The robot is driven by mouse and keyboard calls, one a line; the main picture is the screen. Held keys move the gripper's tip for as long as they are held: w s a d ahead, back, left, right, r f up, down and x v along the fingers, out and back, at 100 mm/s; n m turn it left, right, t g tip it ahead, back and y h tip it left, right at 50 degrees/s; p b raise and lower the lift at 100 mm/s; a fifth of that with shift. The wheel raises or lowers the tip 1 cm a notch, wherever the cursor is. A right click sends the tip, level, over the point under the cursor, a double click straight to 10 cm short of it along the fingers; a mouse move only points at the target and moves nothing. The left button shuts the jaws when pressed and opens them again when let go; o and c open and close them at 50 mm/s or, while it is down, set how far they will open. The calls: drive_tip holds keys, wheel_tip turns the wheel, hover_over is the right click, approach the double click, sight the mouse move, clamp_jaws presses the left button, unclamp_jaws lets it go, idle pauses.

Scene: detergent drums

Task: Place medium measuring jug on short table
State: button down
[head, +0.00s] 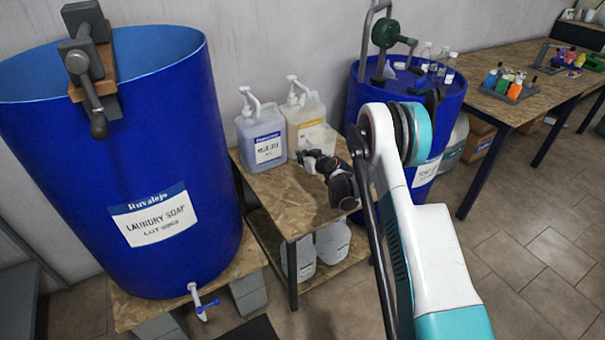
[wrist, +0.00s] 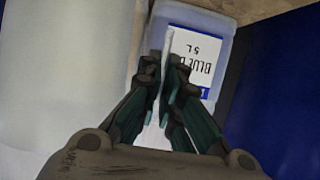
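The short table (head: 285,208) is a low chipboard table between two blue drums in the head view. My gripper (head: 308,160) is over its back part, in front of two pump bottles. A pale, translucent shape, seemingly the medium measuring jug (head: 319,136), shows just behind my gripper, partly hidden by it. In the wrist view, my gripper's fingers (wrist: 166,100) are closed together on a thin whitish upright piece (wrist: 167,45), which looks like part of the jug. Most of the jug is hidden, and I cannot tell whether it touches the tabletop.
A bluish pump bottle (head: 262,135) and a yellowish-labelled one (head: 303,115) stand at the table's back. A large laundry soap drum (head: 120,130) is on the left, another blue drum (head: 425,175) on the right. The table's front is clear. White jugs (head: 332,242) sit on its lower shelf.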

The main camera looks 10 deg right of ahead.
drive_tip(key=shift+f+b, duration=0.9)
drive_tip(key=shift+f, duration=2.05)
drive_tip(key=c, duration=1.8)
unclamp_jaws()
